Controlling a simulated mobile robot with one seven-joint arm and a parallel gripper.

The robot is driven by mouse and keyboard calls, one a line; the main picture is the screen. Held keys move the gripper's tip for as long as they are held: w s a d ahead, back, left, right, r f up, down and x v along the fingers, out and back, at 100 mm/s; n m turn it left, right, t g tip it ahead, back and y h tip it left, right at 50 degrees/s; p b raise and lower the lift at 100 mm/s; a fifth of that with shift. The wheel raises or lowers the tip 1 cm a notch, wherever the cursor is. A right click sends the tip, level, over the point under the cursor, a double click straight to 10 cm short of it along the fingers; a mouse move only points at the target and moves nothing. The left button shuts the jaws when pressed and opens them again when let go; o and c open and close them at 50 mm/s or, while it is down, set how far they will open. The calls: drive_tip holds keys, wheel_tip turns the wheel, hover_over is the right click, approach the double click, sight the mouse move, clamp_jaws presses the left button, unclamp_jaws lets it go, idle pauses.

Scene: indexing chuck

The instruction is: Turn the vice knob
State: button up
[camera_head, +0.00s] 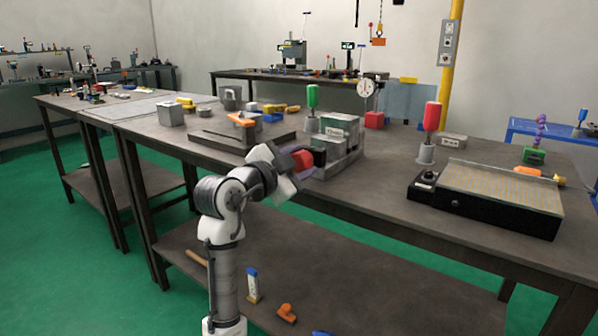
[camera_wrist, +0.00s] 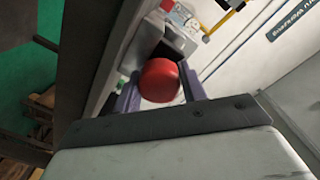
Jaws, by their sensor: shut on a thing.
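The red vice knob (camera_head: 303,159) is at the front left of a grey, blocky, stepped device (camera_head: 343,160) near the table's front edge. In the wrist view the round red knob (camera_wrist: 160,80) sits between the two purplish fingers of my gripper (camera_wrist: 160,92). The fingers are shut on it from both sides. A grey block (camera_wrist: 168,42) of the device shows just behind the knob. In the head view my gripper (camera_head: 301,170) reaches the knob from the front left, and my arm hides part of the contact.
The dark table (camera_head: 385,194) carries a black-framed plate (camera_head: 500,193) at right, a red-handled tool (camera_head: 430,118), a green-handled tool (camera_head: 312,98), and a grey slotted fixture (camera_head: 235,137) behind my arm. The tabletop right of the device is mostly clear.

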drive_tip(key=m+b, duration=0.3)
drive_tip(key=m, duration=0.2)
drive_tip(key=shift+f, duration=0.2)
drive_tip(key=m+b, duration=0.2)
drive_tip(key=m, duration=0.2)
drive_tip(key=shift+r+m+y, duration=0.1)
drive_tip(key=shift+m+y, duration=0.2)
drive_tip(key=shift+m, duration=0.1)
drive_tip(key=o, duration=1)
drive_tip(key=shift+r, duration=0.1)
drive_tip(key=shift+c, duration=0.2)
